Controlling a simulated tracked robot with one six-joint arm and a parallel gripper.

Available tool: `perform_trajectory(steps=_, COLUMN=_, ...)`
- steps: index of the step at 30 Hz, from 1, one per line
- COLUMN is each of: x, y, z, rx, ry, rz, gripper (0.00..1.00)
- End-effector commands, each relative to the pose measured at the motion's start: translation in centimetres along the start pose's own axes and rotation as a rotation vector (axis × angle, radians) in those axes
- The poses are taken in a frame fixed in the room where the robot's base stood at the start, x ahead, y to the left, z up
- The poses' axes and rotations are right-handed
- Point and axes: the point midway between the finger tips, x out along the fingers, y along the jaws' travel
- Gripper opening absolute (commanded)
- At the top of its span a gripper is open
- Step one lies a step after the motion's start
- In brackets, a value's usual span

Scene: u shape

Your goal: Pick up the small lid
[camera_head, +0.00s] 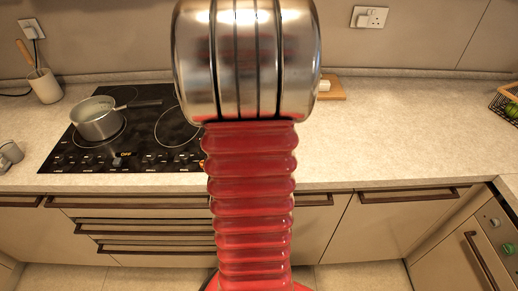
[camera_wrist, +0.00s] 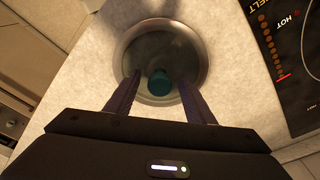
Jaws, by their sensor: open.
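A small round lid (camera_wrist: 199,57) with a metal rim and dark see-through middle lies on the pale counter in the wrist view. Its teal knob (camera_wrist: 158,82) stands near the lower part of the lid. My gripper (camera_wrist: 160,84) is open above the lid, with one finger on each side of the knob. I see gaps between the fingers and the knob; I cannot tell how high the tips are. I do not see the lid or my gripper in the head view, where my arm blocks the middle.
A black cooktop (camera_head: 80,160) is left of my arm in the head view; its edge also shows at right in the wrist view (camera_wrist: 306,110). A pot (camera_head: 97,120) stands on it. A utensil cup (camera_head: 45,87) is behind. The right counter (camera_head: 400,135) is mostly clear.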

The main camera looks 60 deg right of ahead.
Motion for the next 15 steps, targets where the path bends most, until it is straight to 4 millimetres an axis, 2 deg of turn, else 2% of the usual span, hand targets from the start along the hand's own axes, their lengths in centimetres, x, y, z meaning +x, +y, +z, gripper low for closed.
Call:
perform_trajectory(steps=4, x=-0.02, y=-0.01, z=0.01, rx=0.000, ry=0.000, rz=0.000, gripper=0.48)
perform_trajectory(steps=15, x=-0.03, y=-0.02, z=0.02, rx=-0.001, ry=0.000, rz=0.000, gripper=0.22)
